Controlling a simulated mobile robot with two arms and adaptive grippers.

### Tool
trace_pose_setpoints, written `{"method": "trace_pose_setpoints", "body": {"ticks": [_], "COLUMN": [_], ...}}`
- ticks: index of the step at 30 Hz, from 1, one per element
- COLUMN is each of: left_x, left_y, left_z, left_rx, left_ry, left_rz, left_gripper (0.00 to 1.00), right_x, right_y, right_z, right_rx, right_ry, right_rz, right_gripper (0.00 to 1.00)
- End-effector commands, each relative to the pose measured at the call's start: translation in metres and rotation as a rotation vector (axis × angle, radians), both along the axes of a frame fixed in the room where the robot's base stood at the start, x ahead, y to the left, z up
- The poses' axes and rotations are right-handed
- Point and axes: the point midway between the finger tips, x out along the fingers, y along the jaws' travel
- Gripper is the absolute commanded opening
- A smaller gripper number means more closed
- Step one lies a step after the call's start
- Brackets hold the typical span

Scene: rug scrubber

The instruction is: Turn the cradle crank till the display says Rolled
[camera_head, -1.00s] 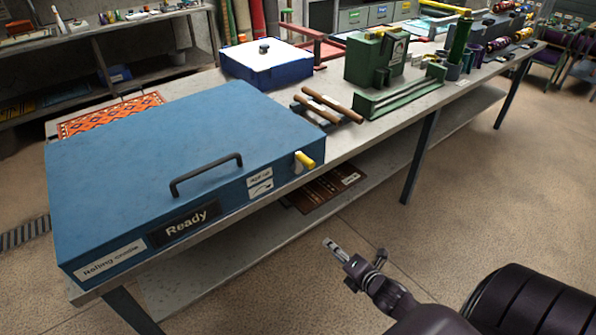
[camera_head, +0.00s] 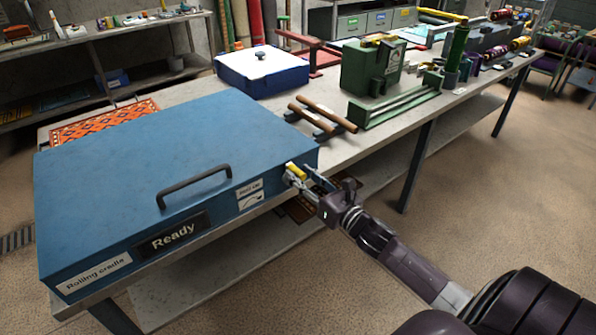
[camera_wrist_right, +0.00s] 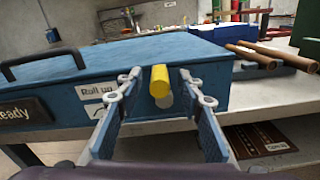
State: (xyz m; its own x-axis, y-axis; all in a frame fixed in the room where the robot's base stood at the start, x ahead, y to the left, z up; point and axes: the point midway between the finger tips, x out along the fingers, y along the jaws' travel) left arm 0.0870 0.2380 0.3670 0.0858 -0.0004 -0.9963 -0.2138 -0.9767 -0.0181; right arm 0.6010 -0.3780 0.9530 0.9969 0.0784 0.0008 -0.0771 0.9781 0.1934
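The blue rolling cradle (camera_head: 110,180) sits on the near left part of the workbench. Its display (camera_head: 172,237) reads "Ready". The crank (camera_head: 296,170), with a yellow handle, is on the cradle's front face near the right end. My right gripper (camera_head: 302,177) is at the crank. In the right wrist view the gripper (camera_wrist_right: 154,88) is open, and the yellow crank handle (camera_wrist_right: 159,82) shows between the two fingertips, with a gap on each side. The lower part of the crank is partly hidden in the head view. My left gripper is not in view.
A "Roll up" label (camera_head: 249,188) with an arrow is left of the crank. A black bar handle (camera_head: 193,186) stands on the cradle. Brown rods (camera_head: 320,117), a green machine (camera_head: 366,75) and a blue-white box (camera_head: 262,74) are further along the bench. Floor is clear at right.

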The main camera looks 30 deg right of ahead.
Motion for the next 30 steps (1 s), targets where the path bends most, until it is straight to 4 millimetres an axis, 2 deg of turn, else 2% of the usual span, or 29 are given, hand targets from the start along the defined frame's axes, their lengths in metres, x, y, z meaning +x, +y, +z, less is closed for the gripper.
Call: {"method": "trace_pose_setpoints", "body": {"ticks": [6,15,25,30], "left_x": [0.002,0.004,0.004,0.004], "left_y": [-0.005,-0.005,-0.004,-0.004], "left_z": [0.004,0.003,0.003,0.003], "left_rx": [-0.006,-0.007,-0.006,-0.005], "left_ry": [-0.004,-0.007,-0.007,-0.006], "left_rz": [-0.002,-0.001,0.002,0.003], "left_gripper": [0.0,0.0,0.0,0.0], "right_x": [0.015,0.017,0.017,0.017], "right_y": [0.001,0.002,0.002,0.001], "right_z": [0.0,-0.001,-0.001,-0.001], "right_rx": [0.002,0.002,0.002,0.005], "right_ry": [0.0,0.002,0.001,0.001], "right_rz": [0.0,0.0,0.0,0.0], "right_gripper": [0.34,0.34,0.0,0.0]}}
